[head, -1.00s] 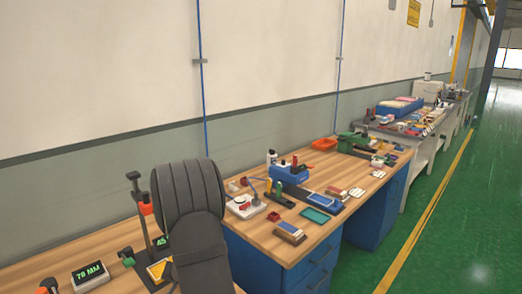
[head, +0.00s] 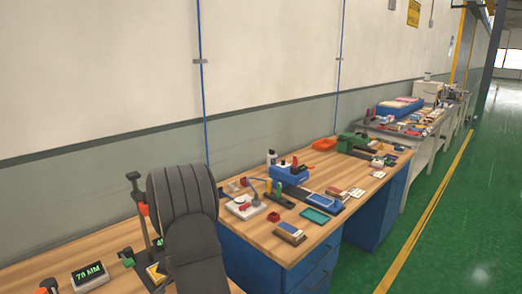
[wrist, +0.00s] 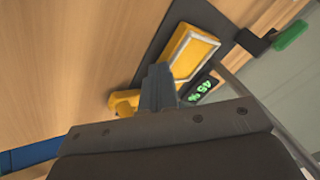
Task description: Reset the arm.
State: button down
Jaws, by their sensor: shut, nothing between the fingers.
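My gripper (wrist: 158,88) shows in the wrist view with its fingers together and nothing between them. It hangs over a wooden bench. My dark arm covers part of the bench in the head view, and the gripper's fingertips are hidden there. Just past the fingers in the wrist view is a yellow block with a pale edge (wrist: 191,52), on a dark base. A smaller yellow piece (wrist: 124,102) lies left of the fingers. I cannot tell whether the fingers touch either one.
A display reading 78 MM (head: 90,275) and a dark upright stand (head: 138,212) are beside my arm. A second display (wrist: 203,88) is near the fingers. The wooden bench (head: 262,246) to the right holds a blue device (head: 290,174), a teal tray (head: 314,215) and small items.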

jog(key=shift+s+d, duration=1.1)
jog(key=shift+d, duration=0.05)
jog(key=s+d+r, duration=0.1)
jog(key=s+r, duration=0.5)
jog(key=r, duration=0.2)
jog(key=w+f, duration=0.2)
jog(key=w+a+f, duration=0.1)
jog(key=w+f, duration=0.1)
jog(key=f, duration=0.1)
jog(key=w+f, duration=0.2)
jog(key=f, duration=0.1)
jog(key=shift+w+a, duration=1.25)
jog(key=d, duration=0.5)
jog(key=w+d, duration=0.1)
jog(key=d, duration=0.2)
jog(key=shift+w+d+n+g+y, duration=0.55)
jog(key=shift+d+n, duration=0.25)
jog(key=shift+n, duration=0.3)
